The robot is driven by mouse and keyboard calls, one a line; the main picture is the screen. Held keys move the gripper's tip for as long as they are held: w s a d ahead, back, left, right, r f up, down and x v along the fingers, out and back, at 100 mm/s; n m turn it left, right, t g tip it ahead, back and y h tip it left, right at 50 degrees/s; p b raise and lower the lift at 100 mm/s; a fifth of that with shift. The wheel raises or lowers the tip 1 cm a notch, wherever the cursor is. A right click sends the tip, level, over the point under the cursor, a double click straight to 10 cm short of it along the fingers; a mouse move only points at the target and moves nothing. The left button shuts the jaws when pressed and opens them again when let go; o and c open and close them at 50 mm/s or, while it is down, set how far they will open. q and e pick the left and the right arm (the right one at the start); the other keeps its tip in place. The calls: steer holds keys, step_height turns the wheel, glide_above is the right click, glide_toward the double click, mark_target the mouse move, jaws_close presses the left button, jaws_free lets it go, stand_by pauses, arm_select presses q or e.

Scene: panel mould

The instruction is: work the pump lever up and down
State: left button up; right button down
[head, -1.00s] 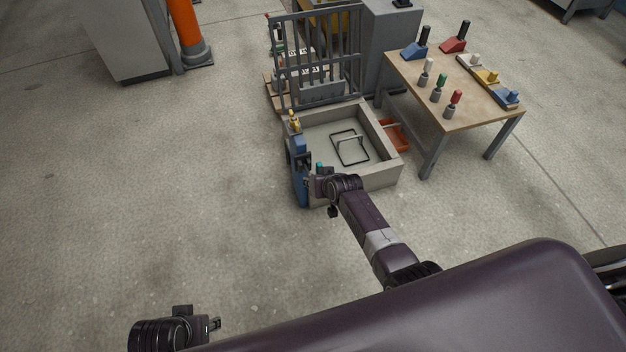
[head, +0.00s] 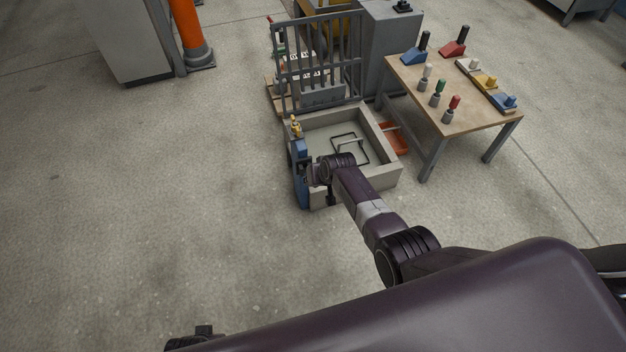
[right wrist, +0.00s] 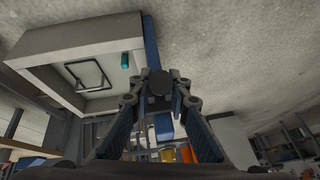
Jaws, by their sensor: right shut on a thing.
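The blue pump (head: 301,188) stands upright at the near left corner of the concrete mould box (head: 384,181). Its blue body also shows in the right wrist view (right wrist: 151,42). My right gripper (head: 314,172) is beside the pump in the head view and hides part of it. In the right wrist view the fingers (right wrist: 159,88) are closed around a dark, round-ended piece, the pump lever's handle (right wrist: 157,76). The rest of the lever is mostly hidden. Only a dark piece of my left wrist shows at the bottom edge of the head view; its fingers are out of frame.
A barred grey panel (head: 318,62) stands upright behind the mould. A bent dark rod frame (head: 350,147) lies inside it. A wooden table (head: 440,95) with coloured tools and blocks stands to the right, an orange tray (head: 396,138) between. The floor at left is clear.

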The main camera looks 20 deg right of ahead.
steer(key=shift+w+r, duration=0.1)
steer(key=c, duration=1.8)
jaws_free()
steer(key=v, duration=1.2)
